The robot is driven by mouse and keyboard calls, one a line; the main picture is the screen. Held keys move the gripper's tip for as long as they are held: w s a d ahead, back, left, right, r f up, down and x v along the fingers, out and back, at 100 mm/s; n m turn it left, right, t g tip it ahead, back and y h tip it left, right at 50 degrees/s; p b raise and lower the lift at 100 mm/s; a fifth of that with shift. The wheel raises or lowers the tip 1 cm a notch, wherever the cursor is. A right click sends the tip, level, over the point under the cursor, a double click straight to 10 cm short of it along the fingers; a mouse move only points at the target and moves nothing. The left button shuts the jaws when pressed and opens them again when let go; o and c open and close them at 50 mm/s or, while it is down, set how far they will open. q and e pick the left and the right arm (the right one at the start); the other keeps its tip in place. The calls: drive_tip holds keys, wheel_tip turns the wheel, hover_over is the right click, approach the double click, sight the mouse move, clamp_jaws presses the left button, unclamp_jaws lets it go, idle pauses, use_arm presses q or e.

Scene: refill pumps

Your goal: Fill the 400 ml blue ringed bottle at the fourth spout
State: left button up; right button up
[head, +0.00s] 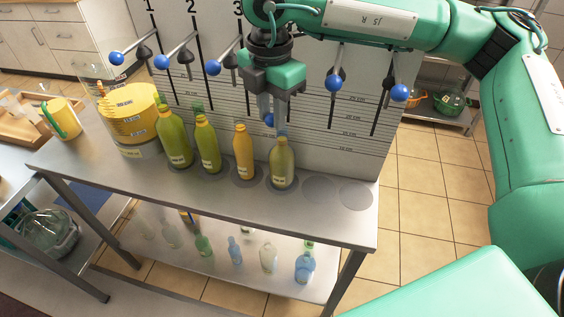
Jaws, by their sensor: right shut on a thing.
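A pale olive, translucent bottle (282,165) stands upright on the steel counter (225,198), below the fourth place along the numbered panel. It has a small label; no blue ring can be made out on it. My right gripper (271,116) is just above this bottle, pointing down. It is shut on the fourth lever's blue knob (269,120), which sits lower than the other knobs. The fourth spout is hidden behind the gripper. My left gripper is not in view.
Two green bottles (174,140) (207,147) and a yellow bottle (243,153) stand left of it. Other blue-knobbed levers (333,83) (213,68) flank my gripper. A yellow tub (130,110) and jug (62,118) stand left. Two round places (355,195) at right are empty.

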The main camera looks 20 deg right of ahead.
wheel_tip(320, 180, up, 4)
drive_tip(key=shift+f+p, duration=0.1)
drive_tip(key=shift+p, duration=0.6)
drive_tip(key=shift+r+p, duration=0.35)
drive_tip(key=shift+r, duration=0.95)
wheel_tip(320, 180, up, 2)
drive_tip(key=shift+r+p, duration=0.25)
drive_tip(key=shift+p, duration=0.45)
drive_tip(key=o, duration=0.4)
drive_tip(key=shift+r, duration=0.2)
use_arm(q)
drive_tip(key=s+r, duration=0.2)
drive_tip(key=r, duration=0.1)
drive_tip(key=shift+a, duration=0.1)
use_arm(e)
drive_tip(key=o, duration=0.5)
drive_tip(key=shift+f, duration=0.15)
use_arm(q)
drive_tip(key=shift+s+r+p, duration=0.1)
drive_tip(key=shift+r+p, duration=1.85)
drive_tip(key=shift+p, duration=0.05)
use_arm(e)
drive_tip(key=shift+r, duration=10.4)
